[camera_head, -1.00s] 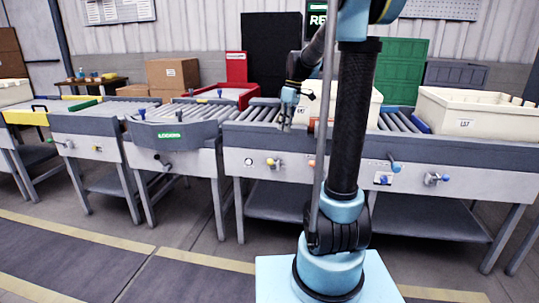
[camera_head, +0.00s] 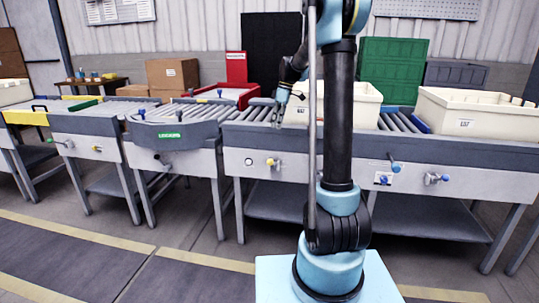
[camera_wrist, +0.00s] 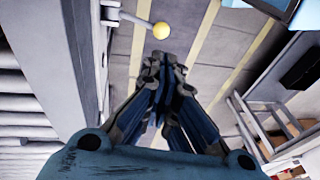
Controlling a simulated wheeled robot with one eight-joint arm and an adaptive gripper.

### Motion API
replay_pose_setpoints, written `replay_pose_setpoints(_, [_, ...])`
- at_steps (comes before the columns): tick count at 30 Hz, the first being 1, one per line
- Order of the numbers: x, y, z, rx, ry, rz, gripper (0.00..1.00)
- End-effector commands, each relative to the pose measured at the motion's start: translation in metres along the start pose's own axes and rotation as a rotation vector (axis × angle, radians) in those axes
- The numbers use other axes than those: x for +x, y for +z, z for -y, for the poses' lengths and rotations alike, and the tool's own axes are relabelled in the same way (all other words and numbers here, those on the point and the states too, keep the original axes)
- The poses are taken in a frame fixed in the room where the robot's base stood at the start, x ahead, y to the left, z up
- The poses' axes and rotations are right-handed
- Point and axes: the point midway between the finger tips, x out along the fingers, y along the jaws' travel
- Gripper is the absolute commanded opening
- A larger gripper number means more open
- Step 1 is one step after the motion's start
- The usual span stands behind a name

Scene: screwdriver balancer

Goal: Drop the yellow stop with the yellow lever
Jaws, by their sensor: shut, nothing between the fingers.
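The yellow lever (camera_head: 273,163) is a small yellow ball knob on the front panel of the middle conveyor. Its ball also shows near the top of the wrist view (camera_wrist: 160,30), on a thin bar from the conveyor's side. My gripper (camera_head: 277,120) hangs near the conveyor's front edge, above the lever in the head view. In the wrist view my gripper (camera_wrist: 165,62) is shut and empty, its tips just below the yellow ball in the picture. They look apart from it, but the depth is unclear. I cannot make out the yellow stop.
A cream tote (camera_head: 350,104) sits on the rollers just right of my gripper, and another (camera_head: 465,112) stands farther right. Blue levers (camera_head: 394,166) are on the right-hand panel. A yellow panel (camera_head: 30,118) is at far left. Open floor lies in front of the conveyors.

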Motion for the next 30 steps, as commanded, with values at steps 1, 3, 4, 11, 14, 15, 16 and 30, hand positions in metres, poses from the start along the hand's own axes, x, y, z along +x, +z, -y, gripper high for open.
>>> replay_pose_setpoints(1, [0.000, 0.000, 0.000, 0.000, 0.000, 0.000, 0.00])
replay_pose_setpoints(3, [0.000, 0.000, 0.000, 0.000, 0.000, 0.000, 0.00])
replay_pose_setpoints(4, [0.000, 0.000, 0.000, 0.000, 0.000, 0.000, 0.00])
replay_pose_setpoints(11, [0.015, 0.000, 0.000, 0.000, 0.000, 0.000, 0.00])
replay_pose_setpoints(14, [0.031, 0.000, 0.000, -0.001, 0.000, 0.000, 0.00])
replay_pose_setpoints(15, [0.037, 0.000, 0.000, -0.001, 0.000, 0.000, 0.00])
replay_pose_setpoints(16, [0.043, 0.000, 0.000, -0.001, 0.000, 0.000, 0.00])
replay_pose_setpoints(30, [0.120, 0.000, 0.000, 0.000, 0.000, 0.000, 0.00])
